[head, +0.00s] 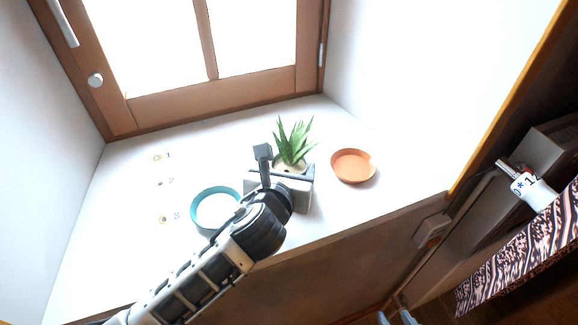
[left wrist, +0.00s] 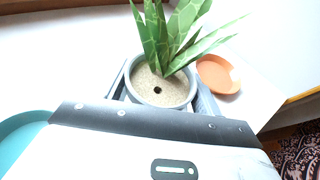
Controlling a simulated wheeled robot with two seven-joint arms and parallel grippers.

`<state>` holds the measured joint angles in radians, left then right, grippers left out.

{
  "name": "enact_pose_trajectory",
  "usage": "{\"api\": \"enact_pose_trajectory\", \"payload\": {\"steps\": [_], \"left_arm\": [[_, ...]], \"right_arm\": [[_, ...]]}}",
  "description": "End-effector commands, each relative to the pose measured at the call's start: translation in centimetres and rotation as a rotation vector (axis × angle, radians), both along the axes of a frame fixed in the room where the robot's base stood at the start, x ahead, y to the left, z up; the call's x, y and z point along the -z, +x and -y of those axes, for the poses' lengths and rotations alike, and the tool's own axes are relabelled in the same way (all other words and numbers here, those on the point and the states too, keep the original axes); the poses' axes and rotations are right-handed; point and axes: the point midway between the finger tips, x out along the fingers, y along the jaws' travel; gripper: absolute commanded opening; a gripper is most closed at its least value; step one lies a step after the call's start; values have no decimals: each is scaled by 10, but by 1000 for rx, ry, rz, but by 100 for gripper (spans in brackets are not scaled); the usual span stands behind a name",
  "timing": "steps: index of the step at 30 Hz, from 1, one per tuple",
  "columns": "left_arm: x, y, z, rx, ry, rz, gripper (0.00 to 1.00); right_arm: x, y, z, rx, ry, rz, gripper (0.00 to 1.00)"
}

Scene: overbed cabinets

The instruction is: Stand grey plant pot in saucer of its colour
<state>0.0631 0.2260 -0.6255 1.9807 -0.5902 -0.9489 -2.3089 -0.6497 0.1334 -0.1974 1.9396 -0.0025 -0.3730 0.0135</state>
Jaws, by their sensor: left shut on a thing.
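The grey plant pot (left wrist: 161,99) holds a spiky green plant in pale soil with a small dark hole. In the head view, its plant (head: 294,140) rises above my left gripper (head: 287,177). The gripper is shut on the pot, with a finger at each side of it. Whether the pot's base touches the sill is hidden. A teal saucer (head: 193,218) lies left of the gripper. An orange saucer (head: 353,167) lies to its right, apart from it; it also shows in the left wrist view (left wrist: 218,74). I see no grey saucer; the gripper and arm cover part of the sill.
The white sill (head: 130,235) ends at a front edge below the saucers. Small marks numbered 1 to 3 (head: 160,183) run down its left part. A brown-framed window (head: 215,95) stands behind, with white walls at both sides. A patterned cloth (head: 525,255) is at lower right.

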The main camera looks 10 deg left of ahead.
Motion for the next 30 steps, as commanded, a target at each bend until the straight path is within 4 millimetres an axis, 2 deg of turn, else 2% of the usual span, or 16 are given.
{"api": "enact_pose_trajectory", "payload": {"steps": [1,2,3,4,14,16,30], "left_arm": [[1,0,0,1,2,3,34],[2,0,0,1,2,0,72],[1,0,0,0,1,0,83],[1,0,0,0,1,0,88],[-2,0,0,1,-1,0,88],[-3,-6,0,2,-1,0,88],[-35,-93,-1,2,-2,-3,88]], "right_arm": [[0,0,0,0,0,0,35],[0,0,0,0,0,-1,35],[0,0,0,0,0,-1,35],[0,0,0,0,0,-1,35],[0,0,0,0,0,-1,35],[1,0,0,0,0,-1,35],[1,0,-1,0,1,-1,35]]}}
